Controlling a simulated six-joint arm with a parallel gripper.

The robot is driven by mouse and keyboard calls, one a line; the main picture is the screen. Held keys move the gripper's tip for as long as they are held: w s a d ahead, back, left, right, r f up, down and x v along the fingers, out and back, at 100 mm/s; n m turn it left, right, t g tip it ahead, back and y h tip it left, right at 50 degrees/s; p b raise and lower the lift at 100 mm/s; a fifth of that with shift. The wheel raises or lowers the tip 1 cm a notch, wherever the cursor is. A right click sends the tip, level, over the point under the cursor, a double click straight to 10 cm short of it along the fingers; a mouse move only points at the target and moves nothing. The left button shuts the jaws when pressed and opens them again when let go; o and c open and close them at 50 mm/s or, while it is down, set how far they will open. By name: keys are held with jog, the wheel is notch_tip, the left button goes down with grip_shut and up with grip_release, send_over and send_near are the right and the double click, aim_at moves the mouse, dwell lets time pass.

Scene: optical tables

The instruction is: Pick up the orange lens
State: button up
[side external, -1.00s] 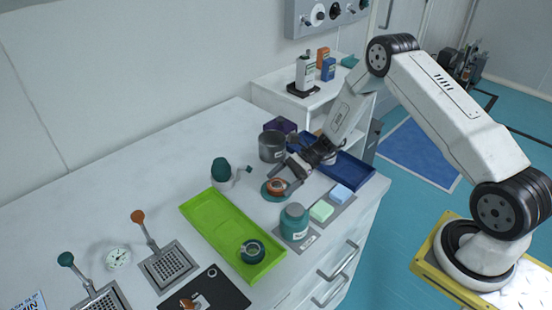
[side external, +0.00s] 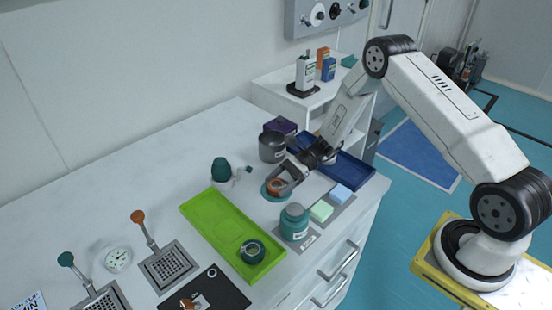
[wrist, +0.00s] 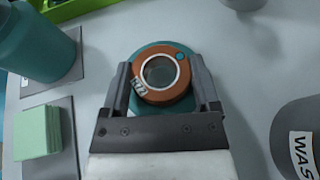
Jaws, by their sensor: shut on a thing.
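The orange lens (wrist: 161,76) is a round orange ring with a clear centre, a small teal dot and a small label. It sits over a round teal base (wrist: 150,50) on the white bench, and I cannot tell whether it still touches that base. My gripper (wrist: 163,84) has one finger on each side of the ring and is shut on it. In the side external view, my gripper (side external: 280,183) reaches down to the orange lens (side external: 273,186), which it partly covers, above the teal base (side external: 268,196).
A teal jar (side external: 294,223) and green and blue blocks (side external: 321,211) stand close in front. A green tray (side external: 215,222) lies to the left. A grey pot (side external: 272,146) and a blue tray (side external: 352,172) are behind. The bench's back left is clear.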

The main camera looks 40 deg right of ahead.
jog(key=shift+r, duration=0.2)
jog(key=shift+r, duration=0.9)
jog(key=s+r, duration=1)
jog(key=s, duration=0.4)
jog(key=shift+d+r, duration=0.15)
jog(key=shift+r, duration=0.25)
jog(key=shift+w, duration=0.15)
jog(key=w+r+m+t+h, duration=0.2)
jog(key=w+m+t+h, duration=0.4)
jog(key=w+m+t, duration=0.3)
jog(key=shift+w+d+m+h, duration=0.4)
jog(key=shift+w+m, duration=0.1)
jog(key=shift+w, duration=0.5)
